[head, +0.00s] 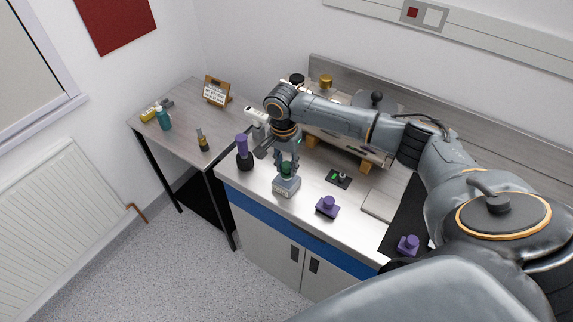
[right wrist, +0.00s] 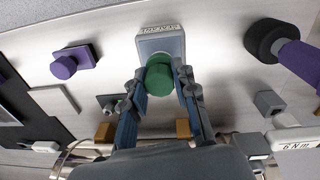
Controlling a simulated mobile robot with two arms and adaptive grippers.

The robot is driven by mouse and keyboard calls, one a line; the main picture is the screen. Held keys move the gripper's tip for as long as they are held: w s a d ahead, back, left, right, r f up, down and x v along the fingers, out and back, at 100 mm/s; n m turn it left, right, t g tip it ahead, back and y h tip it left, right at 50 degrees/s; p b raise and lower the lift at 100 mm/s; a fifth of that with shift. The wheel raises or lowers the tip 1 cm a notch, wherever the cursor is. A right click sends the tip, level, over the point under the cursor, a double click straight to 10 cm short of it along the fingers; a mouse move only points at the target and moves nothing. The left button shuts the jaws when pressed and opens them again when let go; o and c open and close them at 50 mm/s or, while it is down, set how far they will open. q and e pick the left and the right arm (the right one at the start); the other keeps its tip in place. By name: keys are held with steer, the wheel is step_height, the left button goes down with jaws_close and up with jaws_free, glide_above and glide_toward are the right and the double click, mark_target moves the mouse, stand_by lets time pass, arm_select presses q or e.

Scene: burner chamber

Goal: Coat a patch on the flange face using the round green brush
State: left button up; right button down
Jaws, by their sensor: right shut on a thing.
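My right gripper (head: 287,160) points down over the front left part of the workbench. In the right wrist view its two fingers (right wrist: 160,80) are closed around the round green brush (right wrist: 160,70), of which a green cylinder shows. The brush also shows below the fingers in the head view (head: 287,170). It stands at a small grey-blue labelled block (head: 286,187); whether it is seated in the block or just above it I cannot tell. I cannot clearly make out the flange face; my right arm covers part of the back of the bench. My left gripper is not in view.
A purple-handled tool with a black base (head: 244,157) stands left of the gripper. Purple knobbed blocks (head: 327,207) and (head: 408,245) lie to the right. A small dark plate with a green mark (head: 338,178) lies behind. The side table (head: 180,125) holds bottles and a sign.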

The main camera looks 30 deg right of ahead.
mark_target(287, 165)
steer(key=shift+f, duration=0.45)
stand_by(1.0)
steer(key=shift+s+f+p, duration=0.1)
steer(key=shift+f+p, duration=0.05)
steer(key=shift+p, duration=0.35)
stand_by(2.1)
step_height(287, 165, up, 3)
steer(key=p, duration=0.3)
steer(key=shift+f, duration=0.1)
steer(key=shift+r, duration=2.2)
